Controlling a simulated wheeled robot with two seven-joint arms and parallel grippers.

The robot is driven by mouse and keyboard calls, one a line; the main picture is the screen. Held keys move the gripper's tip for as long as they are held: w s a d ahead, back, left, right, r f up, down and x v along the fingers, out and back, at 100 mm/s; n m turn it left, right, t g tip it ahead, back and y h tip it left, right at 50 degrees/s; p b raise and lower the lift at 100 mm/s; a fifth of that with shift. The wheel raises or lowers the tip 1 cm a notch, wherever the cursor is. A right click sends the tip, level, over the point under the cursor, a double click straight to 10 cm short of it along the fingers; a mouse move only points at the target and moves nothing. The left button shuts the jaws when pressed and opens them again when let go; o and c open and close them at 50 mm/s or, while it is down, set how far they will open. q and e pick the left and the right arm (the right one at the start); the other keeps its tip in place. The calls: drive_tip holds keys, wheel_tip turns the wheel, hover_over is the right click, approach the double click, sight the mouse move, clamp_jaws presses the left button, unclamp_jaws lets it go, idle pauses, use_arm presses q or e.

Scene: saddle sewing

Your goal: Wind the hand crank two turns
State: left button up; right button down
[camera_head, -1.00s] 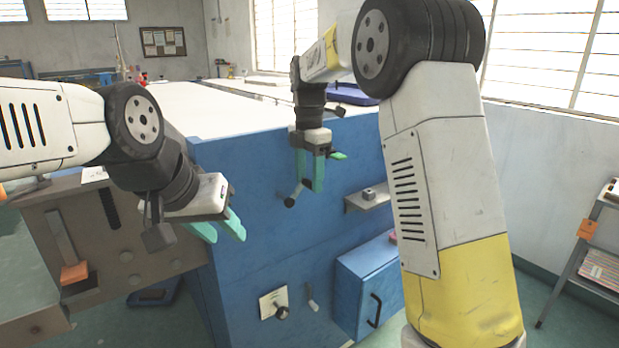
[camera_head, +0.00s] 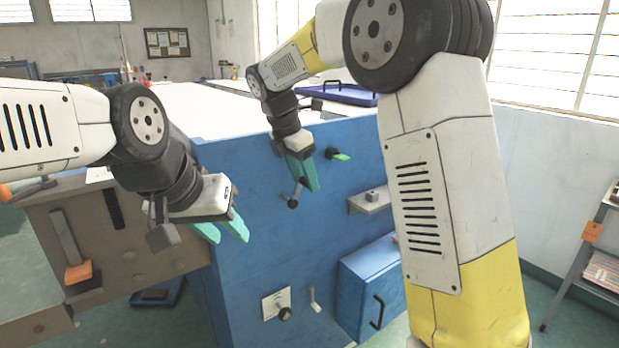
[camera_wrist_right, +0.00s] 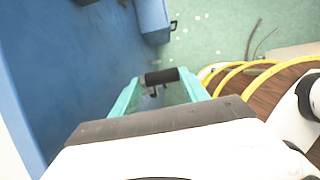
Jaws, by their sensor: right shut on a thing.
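The hand crank (camera_head: 293,202) is on the front of the blue cabinet, its dark end low and its short arm rising toward my right gripper (camera_head: 309,188). In the right wrist view, the crank's black grip (camera_wrist_right: 162,76) lies crosswise between the two teal fingers of my right gripper (camera_wrist_right: 160,88), which is shut on it. The fingers partly hide the crank in the head view. My left gripper (camera_head: 222,236) hangs in front of the cabinet's left edge, its teal fingers apart and empty.
The blue cabinet (camera_head: 255,240) has a green lever (camera_head: 338,155), a small grey shelf (camera_head: 370,200), a lower knob (camera_head: 285,313) and a blue box with a handle (camera_head: 365,285). A brown machine panel (camera_head: 120,240) stands at the left. Yellow hose (camera_wrist_right: 255,70) shows in the wrist view.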

drive_tip(key=s+a+f+t+h, duration=0.1)
drive_tip(key=s+a+t+h, duration=0.3)
drive_tip(key=h, duration=0.3)
drive_tip(key=shift+a+f+t+h, duration=0.25)
drive_tip(key=shift+a+t+h, duration=0.1)
drive_tip(key=shift+t, duration=0.25)
drive_tip(key=c, duration=0.7)
unclamp_jaws()
drive_tip(key=shift+s, duration=0.15)
drive_tip(key=shift+r, duration=0.1)
